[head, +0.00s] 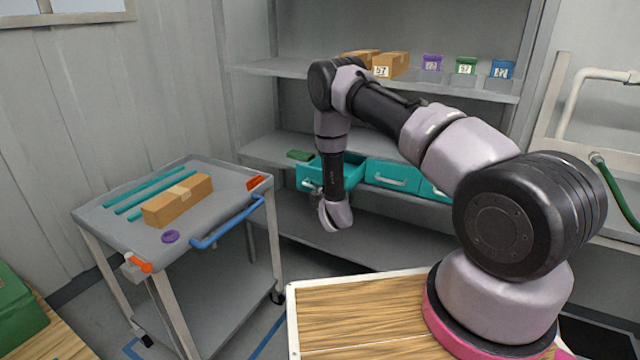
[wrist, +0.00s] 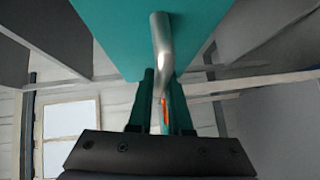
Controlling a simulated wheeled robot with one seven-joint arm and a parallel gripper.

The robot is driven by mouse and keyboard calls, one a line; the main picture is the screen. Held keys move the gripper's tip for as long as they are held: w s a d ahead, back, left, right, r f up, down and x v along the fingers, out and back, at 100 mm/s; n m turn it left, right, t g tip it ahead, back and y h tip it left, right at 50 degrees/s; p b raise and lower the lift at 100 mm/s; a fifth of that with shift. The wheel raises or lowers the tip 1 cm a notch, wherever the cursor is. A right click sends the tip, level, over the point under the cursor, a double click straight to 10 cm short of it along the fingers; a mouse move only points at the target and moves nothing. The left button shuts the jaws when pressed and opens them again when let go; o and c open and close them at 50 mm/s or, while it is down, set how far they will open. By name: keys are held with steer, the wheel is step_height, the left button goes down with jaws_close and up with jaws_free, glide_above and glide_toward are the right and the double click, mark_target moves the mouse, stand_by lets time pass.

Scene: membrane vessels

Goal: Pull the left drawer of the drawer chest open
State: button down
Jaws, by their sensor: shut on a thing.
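The teal drawer chest stands on the middle shelf in the head view, its drawers side by side. The left drawer (head: 347,178) stands out from the chest with its inside showing, partly behind my arm. The middle drawer (head: 393,170) is closed, and the right drawer (head: 430,190) is partly hidden by my arm. In the wrist view, my gripper (wrist: 163,98) is shut on the silver handle (wrist: 160,45) of the left drawer, below its teal front (wrist: 115,30). In the head view my fingertips are hard to make out.
A grey cart (head: 215,215) with a cardboard box (head: 178,201), teal rods and a blue handle (head: 228,226) stands left of my arm. The upper shelf (head: 300,70) holds boxes and small coloured bins. A green item (head: 300,155) lies left of the chest. Space before the drawer looks free.

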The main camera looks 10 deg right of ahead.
steer(key=shift+s+a, duration=0.15)
steer(key=shift+s, duration=0.1)
steer(key=c, duration=0.8)
jaws_free()
steer(key=shift+c, duration=0.2)
steer(key=v, duration=1)
steer(key=shift+s, duration=0.35)
